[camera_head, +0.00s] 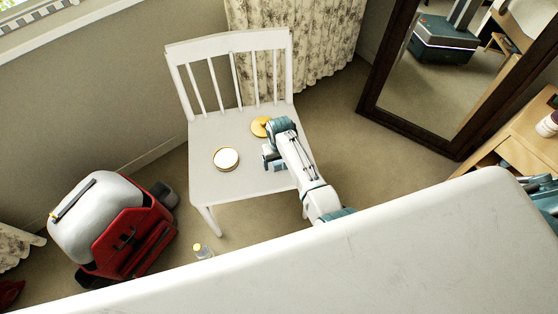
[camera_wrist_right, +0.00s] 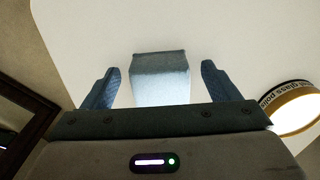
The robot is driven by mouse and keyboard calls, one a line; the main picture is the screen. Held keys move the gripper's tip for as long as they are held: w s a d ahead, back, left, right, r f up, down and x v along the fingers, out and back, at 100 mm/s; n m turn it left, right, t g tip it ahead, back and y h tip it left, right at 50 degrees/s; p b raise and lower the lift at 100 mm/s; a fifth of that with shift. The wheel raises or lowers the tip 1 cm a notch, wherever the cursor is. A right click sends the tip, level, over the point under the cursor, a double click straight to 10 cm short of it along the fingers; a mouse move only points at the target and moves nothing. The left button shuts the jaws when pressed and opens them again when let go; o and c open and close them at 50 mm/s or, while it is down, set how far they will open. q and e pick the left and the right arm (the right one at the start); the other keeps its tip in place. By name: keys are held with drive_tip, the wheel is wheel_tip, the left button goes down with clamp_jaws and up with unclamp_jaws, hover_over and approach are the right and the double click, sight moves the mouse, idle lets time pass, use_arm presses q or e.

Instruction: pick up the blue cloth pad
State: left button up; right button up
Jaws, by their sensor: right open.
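The blue cloth pad (camera_wrist_right: 160,78) shows in the right wrist view as a pale blue block with a darker blue top edge. It lies on the white chair seat (camera_head: 211,186). My right gripper (camera_wrist_right: 160,85) is open, with one blue finger on each side of the pad and a gap on both sides. In the head view my right gripper (camera_head: 268,157) is low over the right part of the seat; I cannot make out the pad there. My left gripper is not in view.
A round tin (camera_head: 226,158) stands on the seat left of my gripper; a tin (camera_wrist_right: 293,108) also shows in the wrist view. A yellow round item (camera_head: 260,126) lies behind the gripper. The chair back (camera_head: 229,41) rises behind. A small bottle (camera_head: 203,251) is on the floor.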

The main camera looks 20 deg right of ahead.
drive_tip(key=c, duration=1.1)
drive_tip(key=shift+o, duration=0.2)
drive_tip(key=shift+r, duration=0.1)
